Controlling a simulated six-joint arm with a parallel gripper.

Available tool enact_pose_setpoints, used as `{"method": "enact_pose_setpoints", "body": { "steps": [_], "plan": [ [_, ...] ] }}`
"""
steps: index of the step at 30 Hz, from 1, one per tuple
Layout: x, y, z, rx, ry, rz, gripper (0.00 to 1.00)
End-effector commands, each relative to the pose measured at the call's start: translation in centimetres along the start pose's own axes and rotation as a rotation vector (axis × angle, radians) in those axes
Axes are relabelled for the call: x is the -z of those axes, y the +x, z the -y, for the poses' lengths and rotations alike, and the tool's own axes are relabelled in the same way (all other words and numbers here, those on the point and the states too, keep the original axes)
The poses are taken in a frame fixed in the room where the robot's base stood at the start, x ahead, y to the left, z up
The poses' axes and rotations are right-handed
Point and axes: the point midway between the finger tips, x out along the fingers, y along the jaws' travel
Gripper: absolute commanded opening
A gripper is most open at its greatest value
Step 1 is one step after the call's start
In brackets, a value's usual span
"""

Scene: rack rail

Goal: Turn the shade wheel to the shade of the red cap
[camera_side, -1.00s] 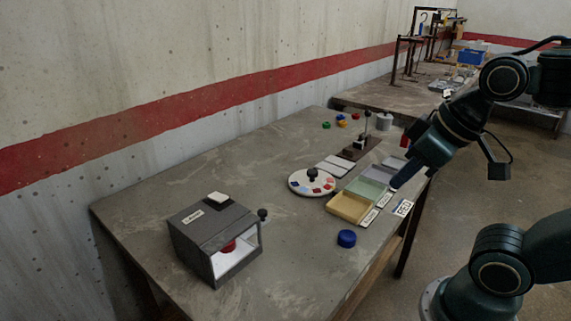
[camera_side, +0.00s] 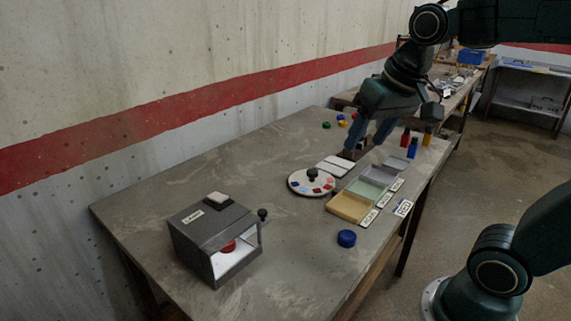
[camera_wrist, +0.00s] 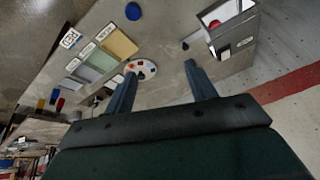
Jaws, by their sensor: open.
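The shade wheel (camera_side: 299,184) is a round white disc with coloured patches and a dark central knob (camera_side: 312,174), lying on the grey table. It also shows in the wrist view (camera_wrist: 148,72), between and beyond my fingers. The red cap (camera_side: 229,246) sits inside the open-fronted grey box at the front left of the table; it also shows in the wrist view (camera_wrist: 214,24). My gripper (camera_side: 367,140) is open and empty, above the table behind the wheel, apart from it. Its two fingers spread wide in the wrist view (camera_wrist: 158,82). The wheel's pointer or mark cannot be made out.
The grey box (camera_side: 203,237) has a small knob on its side. Beside the wheel are yellow, green and grey trays (camera_side: 347,207) with labels. A blue cap (camera_side: 346,238) lies on the table. Small coloured caps (camera_side: 341,122) and bottles (camera_side: 412,147) stand farther back.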

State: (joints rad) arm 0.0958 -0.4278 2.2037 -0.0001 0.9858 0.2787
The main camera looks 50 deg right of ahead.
Motion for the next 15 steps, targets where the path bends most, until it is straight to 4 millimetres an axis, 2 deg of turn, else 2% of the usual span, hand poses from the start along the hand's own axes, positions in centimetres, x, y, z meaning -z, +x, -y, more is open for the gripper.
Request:
{"method": "enact_pose_setpoints", "body": {
  "steps": [3, 15],
  "plan": [
    [2.8, 0.5, -0.1, -0.020, 0.101, 0.028, 0.56],
    [11.3, 3.9, -1.3, -0.091, 0.443, 0.108, 0.56]
  ]
}}
